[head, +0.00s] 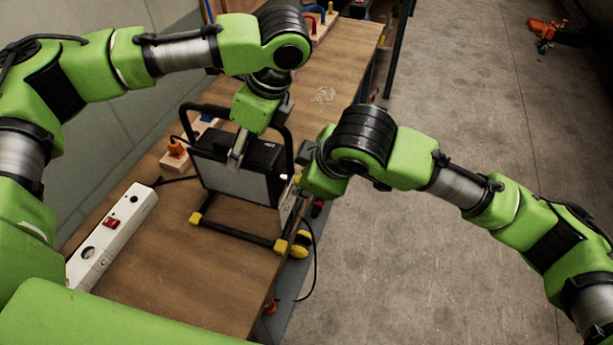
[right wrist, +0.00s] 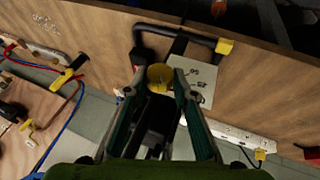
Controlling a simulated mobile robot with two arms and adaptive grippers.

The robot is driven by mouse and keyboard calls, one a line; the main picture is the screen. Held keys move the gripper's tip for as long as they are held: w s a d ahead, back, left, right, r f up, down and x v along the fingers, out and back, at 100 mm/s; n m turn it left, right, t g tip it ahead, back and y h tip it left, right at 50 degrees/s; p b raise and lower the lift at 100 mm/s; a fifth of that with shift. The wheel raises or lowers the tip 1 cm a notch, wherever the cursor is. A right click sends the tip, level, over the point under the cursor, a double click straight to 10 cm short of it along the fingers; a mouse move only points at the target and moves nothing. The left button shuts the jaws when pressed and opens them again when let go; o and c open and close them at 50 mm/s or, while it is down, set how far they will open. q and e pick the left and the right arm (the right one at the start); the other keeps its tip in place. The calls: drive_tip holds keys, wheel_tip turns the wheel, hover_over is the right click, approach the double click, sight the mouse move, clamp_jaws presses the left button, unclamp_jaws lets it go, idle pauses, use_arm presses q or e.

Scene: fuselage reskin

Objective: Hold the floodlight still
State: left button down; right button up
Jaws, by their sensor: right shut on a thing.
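The floodlight (head: 235,180) stands upright on the wooden workbench (head: 235,275), with a black tubular frame and yellow feet. My right gripper (head: 298,178) is at the floodlight's right side. In the right wrist view my right gripper (right wrist: 162,85) is shut on a round yellow knob (right wrist: 160,74) on the floodlight's side; the frame (right wrist: 180,35) and a pale label plate (right wrist: 198,82) show behind it.
A white power strip (head: 112,235) with a red switch lies at the bench's left. An orange part on a wooden block (head: 174,157) stands behind it. A black cable (head: 312,265) hangs over the bench's right edge.

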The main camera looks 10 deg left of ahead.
drive_tip(key=t, duration=0.2)
drive_tip(key=n+t, duration=0.1)
drive_tip(key=t, duration=0.1)
drive_tip(key=s+f+t, duration=0.1)
drive_tip(key=t, duration=0.1)
drive_tip(key=shift+n, duration=0.3)
drive_tip(key=t, duration=0.3)
drive_tip(key=shift+f+n, duration=0.25)
drive_tip(key=shift+n, duration=0.15)
drive_tip(key=shift+n+t, duration=0.3)
drive_tip(key=shift+t, duration=0.6)
drive_tip(key=o, duration=1.1)
drive_tip(key=shift+r, duration=0.1)
